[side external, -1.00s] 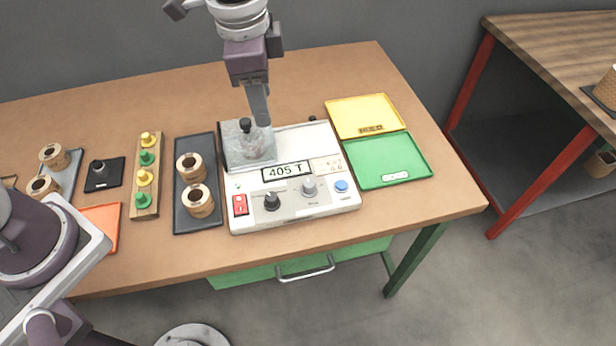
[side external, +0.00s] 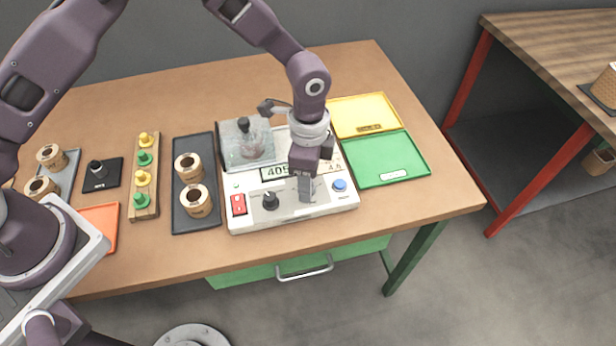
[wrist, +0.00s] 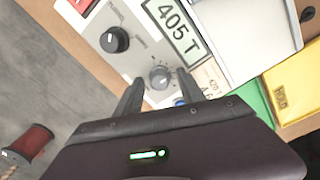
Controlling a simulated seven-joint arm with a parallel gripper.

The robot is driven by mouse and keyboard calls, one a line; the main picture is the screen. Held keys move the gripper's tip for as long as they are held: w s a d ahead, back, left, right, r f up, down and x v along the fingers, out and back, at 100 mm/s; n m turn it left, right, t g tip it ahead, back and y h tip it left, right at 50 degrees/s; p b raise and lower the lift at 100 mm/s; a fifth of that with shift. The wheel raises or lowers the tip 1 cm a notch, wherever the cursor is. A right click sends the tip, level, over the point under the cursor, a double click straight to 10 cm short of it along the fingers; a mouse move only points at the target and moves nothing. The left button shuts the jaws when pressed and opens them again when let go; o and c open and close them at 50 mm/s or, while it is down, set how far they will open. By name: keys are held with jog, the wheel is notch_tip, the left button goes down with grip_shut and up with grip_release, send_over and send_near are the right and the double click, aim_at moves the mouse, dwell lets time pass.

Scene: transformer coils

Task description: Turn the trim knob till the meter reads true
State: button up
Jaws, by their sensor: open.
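The white meter unit (side external: 245,221) stands on the bench. Its display (wrist: 172,28) reads 405 T in the wrist view; my gripper partly hides it in the side view. A grey knob (wrist: 160,77) and a black knob (wrist: 115,40) sit on its front panel; the black one also shows in the side view (side external: 270,201). Their small labels are too blurred to read, so I cannot tell which is named trim. My gripper (wrist: 160,83) is open, with its fingertips to either side of the grey knob. In the side view my gripper (side external: 305,198) hides that knob. Contact cannot be told.
A translucent cover with a black knob (side external: 244,125) is at the unit's back left. A red switch (side external: 239,204) and blue button (side external: 340,185) flank the panel. Yellow (side external: 385,101) and green (side external: 410,155) trays lie right; a dark tray (side external: 180,222) with coils lies left.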

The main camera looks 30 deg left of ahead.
grip_shut()
jog(key=n, duration=0.5)
grip_release()
notch_tip(320, 180, up, 7)
jog(key=shift+w+a+r, duration=0.1)
dwell(0.4)
